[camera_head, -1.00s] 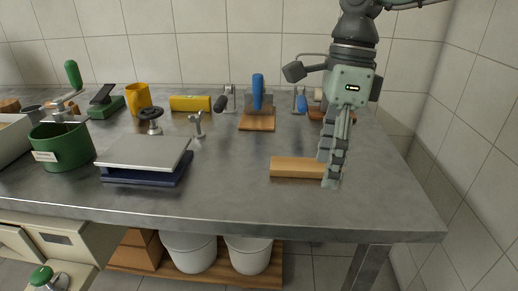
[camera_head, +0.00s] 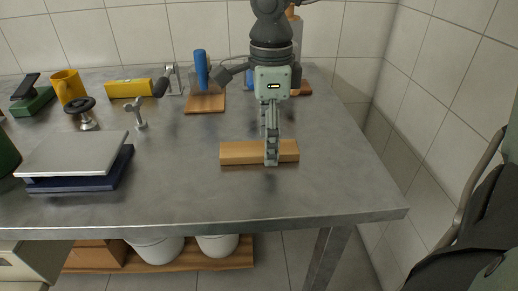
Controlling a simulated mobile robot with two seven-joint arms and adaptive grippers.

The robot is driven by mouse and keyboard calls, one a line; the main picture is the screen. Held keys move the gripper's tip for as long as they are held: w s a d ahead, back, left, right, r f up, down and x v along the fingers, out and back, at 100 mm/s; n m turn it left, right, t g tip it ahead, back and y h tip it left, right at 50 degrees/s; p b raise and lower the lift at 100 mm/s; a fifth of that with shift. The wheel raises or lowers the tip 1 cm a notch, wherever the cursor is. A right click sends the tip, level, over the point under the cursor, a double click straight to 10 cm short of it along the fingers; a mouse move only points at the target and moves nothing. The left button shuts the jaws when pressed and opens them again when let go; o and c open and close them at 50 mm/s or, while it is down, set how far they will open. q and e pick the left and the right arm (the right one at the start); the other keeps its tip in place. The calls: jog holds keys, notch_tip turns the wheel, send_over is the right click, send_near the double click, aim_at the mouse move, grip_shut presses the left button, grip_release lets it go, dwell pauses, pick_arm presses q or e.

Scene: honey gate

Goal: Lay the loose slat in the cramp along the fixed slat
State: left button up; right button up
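A light wooden slat (camera_head: 240,153) lies flat on the grey metal table, right of the middle. My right gripper (camera_head: 270,148) points down at the slat's right half. One finger overlaps the slat's near face and the other shows partly behind it. The fingers are seen edge-on, so I cannot tell if they grip the slat or stand open around it. My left gripper is not in view. I cannot clearly make out the cramp or a fixed slat; several handled fixtures at the back are partly hidden by my arm.
A blue-handled item stands on a wooden board (camera_head: 206,102) at the back. A grey clamp-like fixture (camera_head: 173,82) and a yellow block (camera_head: 128,88) stand left of it. A silver-topped blue stand (camera_head: 75,155) is at left. The table (camera_head: 190,205) is clear in front of the slat.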

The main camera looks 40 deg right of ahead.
aim_at(263, 147)
jog(key=shift+f, duration=0.4)
jog(key=shift+c, duration=0.5)
jog(key=c, duration=1.2)
jog(key=shift+r, duration=0.1)
jog(key=shift+r, duration=0.5)
jog(key=r, duration=0.3)
jog(key=shift+w+a+r, duration=0.35)
jog(key=shift+w, duration=0.05)
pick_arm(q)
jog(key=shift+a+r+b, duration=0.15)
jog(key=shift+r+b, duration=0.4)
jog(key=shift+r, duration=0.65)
pick_arm(e)
jog(key=shift+w+a+r, duration=1.05)
jog(key=shift+a, duration=0.35)
jog(key=shift+w+a+r, duration=1)
jog(key=shift+w+a, duration=0.1)
jog(key=shift+a, duration=0.35)
jog(key=shift+w+a+r, duration=1.05)
jog(key=shift+a, duration=0.35)
